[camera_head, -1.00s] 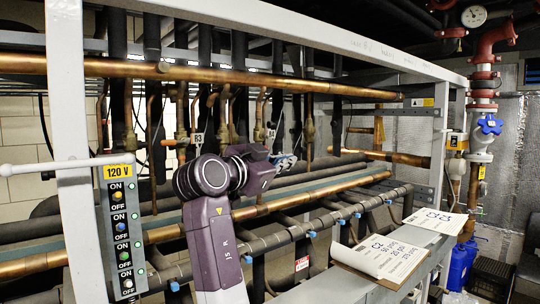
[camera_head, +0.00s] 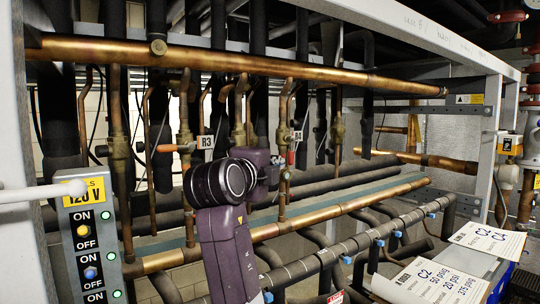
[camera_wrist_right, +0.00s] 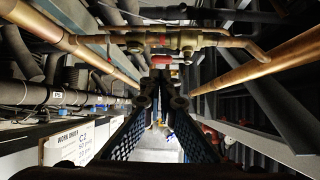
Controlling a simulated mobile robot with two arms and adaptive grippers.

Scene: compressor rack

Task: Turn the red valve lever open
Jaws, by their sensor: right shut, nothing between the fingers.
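A small red lever (camera_wrist_right: 160,59) shows in the right wrist view, just below a brass valve (camera_wrist_right: 186,41) on a crosswise copper pipe. In the head view a small red piece (camera_head: 291,157) shows by the pipe tagged R4, beyond my right wrist; I cannot tell surely that it is the same lever. My right gripper (camera_wrist_right: 161,98) has its dark fingers together with nothing between them. Its tips appear below the lever in the wrist view, and I see no contact. In the head view my right gripper (camera_head: 276,165) is small and partly hidden by the wrist.
A thick copper pipe (camera_head: 240,64) crosses above my right arm, and lower pipes (camera_head: 345,198) run beside it. An orange-handled valve (camera_head: 176,148) sits near tag R3. A switch box (camera_head: 92,240) stands at left; papers (camera_head: 432,284) lie at lower right.

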